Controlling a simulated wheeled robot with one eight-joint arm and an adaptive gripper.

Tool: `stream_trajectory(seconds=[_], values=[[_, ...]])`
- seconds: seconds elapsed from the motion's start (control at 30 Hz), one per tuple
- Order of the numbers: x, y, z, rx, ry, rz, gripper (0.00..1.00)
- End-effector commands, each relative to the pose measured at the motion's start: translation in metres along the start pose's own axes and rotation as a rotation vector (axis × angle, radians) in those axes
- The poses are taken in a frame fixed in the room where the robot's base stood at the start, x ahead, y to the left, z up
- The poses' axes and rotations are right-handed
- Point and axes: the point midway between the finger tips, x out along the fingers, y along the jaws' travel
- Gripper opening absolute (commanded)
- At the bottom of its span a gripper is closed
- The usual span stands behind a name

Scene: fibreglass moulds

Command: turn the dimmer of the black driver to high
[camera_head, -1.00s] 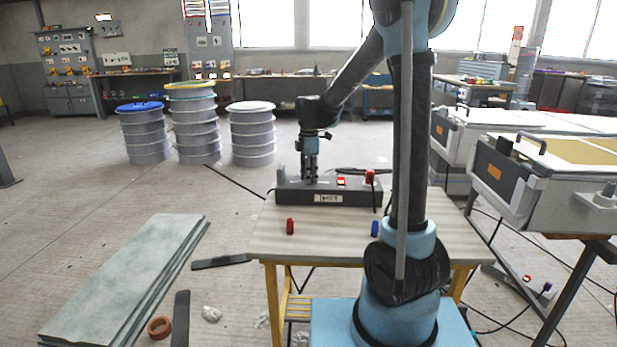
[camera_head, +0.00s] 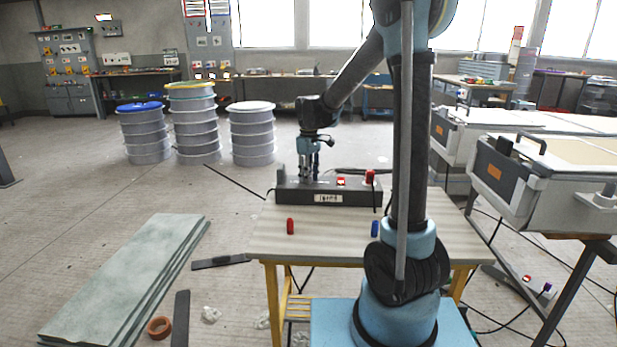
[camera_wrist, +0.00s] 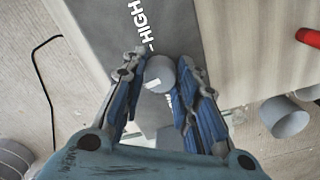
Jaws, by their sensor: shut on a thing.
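The black driver (camera_head: 345,188) is a long dark box on the small table, with a white label on its front. In the wrist view its dark top (camera_wrist: 95,30) carries the white word "HIGH". A round grey dimmer knob (camera_wrist: 160,72) with a small white mark stands beside that word. My gripper (camera_head: 309,177) points down over the left part of the driver. In the wrist view its blue-padded fingers (camera_wrist: 161,85) are on both sides of the knob, closed on it. Part of the scale below the knob is hidden.
On the table (camera_head: 330,245), a red cylinder (camera_head: 290,226) and a blue one (camera_head: 375,228) stand in front of the driver. A red-topped part (camera_head: 370,177) rises at the driver's right. A dark cable runs behind it. The table's front middle is clear.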

Motion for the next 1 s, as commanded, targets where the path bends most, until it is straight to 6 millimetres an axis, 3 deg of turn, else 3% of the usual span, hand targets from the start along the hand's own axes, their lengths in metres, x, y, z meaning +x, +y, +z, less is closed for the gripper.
stream_trajectory(seconds=[1.0], values=[[-0.0001, 0.0002, 0.0002, 0.965, 0.000, 0.001, 0.04]])
